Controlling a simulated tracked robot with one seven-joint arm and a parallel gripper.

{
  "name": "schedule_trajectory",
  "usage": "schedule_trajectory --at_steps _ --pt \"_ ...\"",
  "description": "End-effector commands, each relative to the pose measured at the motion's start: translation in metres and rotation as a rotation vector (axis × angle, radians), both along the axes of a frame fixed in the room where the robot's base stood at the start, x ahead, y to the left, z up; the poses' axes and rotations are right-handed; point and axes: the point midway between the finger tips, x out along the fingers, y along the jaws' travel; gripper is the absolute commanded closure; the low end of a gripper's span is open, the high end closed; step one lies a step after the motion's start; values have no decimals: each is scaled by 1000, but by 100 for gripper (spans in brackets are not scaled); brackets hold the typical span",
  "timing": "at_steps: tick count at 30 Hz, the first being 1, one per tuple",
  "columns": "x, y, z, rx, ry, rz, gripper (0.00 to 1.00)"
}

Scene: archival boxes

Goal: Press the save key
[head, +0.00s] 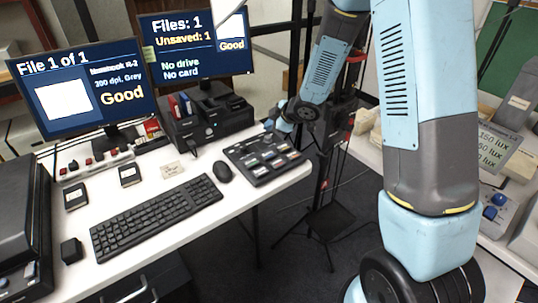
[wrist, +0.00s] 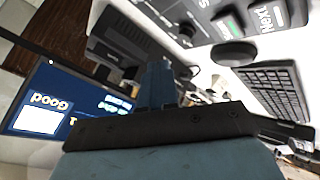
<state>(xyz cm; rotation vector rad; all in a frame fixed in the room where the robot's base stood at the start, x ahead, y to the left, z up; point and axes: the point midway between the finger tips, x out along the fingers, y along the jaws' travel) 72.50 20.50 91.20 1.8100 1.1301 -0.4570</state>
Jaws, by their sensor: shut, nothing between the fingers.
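The dark key pad (head: 265,158) lies at the right end of the white desk, with two rows of coloured keys. Their labels are too small to read in the head view, so I cannot tell which is the save key. In the wrist view, part of the pad (wrist: 220,38) shows upside down at the top, with a "Next" key (wrist: 268,17) and a green key. My gripper (head: 270,125) is above the desk behind the pad, apart from the keys. Its shut, empty fingers (wrist: 158,85) show in the wrist view.
The right monitor (head: 196,45) reads "Files: 1, Unsaved: 1, No drive, No card"; the left monitor (head: 82,88) reads "File 1 of 1". A mouse (head: 222,171) and keyboard (head: 157,216) lie left of the pad. A black computer box (head: 210,120) stands behind it.

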Motion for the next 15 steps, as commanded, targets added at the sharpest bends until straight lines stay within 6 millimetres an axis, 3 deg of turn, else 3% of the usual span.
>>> schedule_trajectory --at_steps 15 --pt "-1 3 -7 3 4 15 100"
